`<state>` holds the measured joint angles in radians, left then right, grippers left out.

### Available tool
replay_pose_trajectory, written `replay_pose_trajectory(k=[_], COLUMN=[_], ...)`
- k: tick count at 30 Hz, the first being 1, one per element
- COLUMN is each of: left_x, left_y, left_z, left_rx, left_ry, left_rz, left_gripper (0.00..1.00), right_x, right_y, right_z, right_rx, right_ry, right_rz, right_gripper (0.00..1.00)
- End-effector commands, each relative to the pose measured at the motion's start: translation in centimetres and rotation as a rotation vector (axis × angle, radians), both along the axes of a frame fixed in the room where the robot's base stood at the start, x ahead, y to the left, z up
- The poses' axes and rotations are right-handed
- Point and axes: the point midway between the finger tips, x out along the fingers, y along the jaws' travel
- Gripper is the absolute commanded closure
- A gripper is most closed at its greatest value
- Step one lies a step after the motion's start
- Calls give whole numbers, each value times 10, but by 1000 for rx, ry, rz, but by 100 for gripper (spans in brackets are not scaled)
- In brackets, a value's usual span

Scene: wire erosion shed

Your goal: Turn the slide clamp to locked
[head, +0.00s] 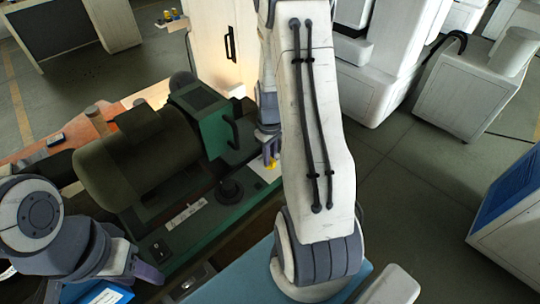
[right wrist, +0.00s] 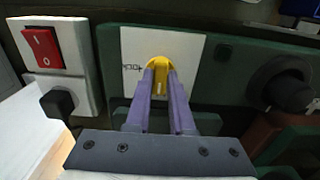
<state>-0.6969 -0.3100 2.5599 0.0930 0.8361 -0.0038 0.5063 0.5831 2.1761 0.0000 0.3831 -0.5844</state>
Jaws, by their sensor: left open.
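The slide clamp is a yellow knob (right wrist: 159,66) with a raised grip, on a white plate with small lock marks on the green machine front. In the right wrist view the two purple fingers of my right gripper (right wrist: 160,80) lie on either side of the knob's grip and look closed on it. In the head view my right gripper (head: 270,163) is small and partly hidden by my own arm, with the yellow clamp (head: 272,165) at its tips. My left gripper (head: 136,276) is open and empty at the lower left.
A red rocker switch (right wrist: 42,50) on a white box is left of the clamp, with a black plug (right wrist: 57,103) below it. A dark round knob (right wrist: 284,85) is to the right. A large dark motor (head: 135,155) sits on the green machine bed (head: 170,235).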

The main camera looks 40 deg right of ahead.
Motion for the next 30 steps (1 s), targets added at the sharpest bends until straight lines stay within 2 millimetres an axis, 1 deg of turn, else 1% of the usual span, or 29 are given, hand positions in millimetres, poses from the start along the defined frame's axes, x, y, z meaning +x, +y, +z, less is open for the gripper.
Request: replay_pose_trajectory(k=[8, 14, 20, 30], left_x=[0, 0, 0, 0], left_y=[0, 0, 0, 0], left_z=[0, -1, -3, -7], left_rx=[0, 0, 0, 0], left_ry=[0, 0, 0, 0], left_rz=[0, 0, 1, 1], left_gripper=[50, 50, 50, 50], right_x=[0, 1, 1, 1], right_y=[0, 0, 0, -1], right_z=[0, 0, 0, 0], right_rx=[-1, -1, -1, -1], right_ry=[-1, -2, -2, -3], right_rz=[-12, -82, -226, -546], right_gripper=[100, 100, 100, 100])
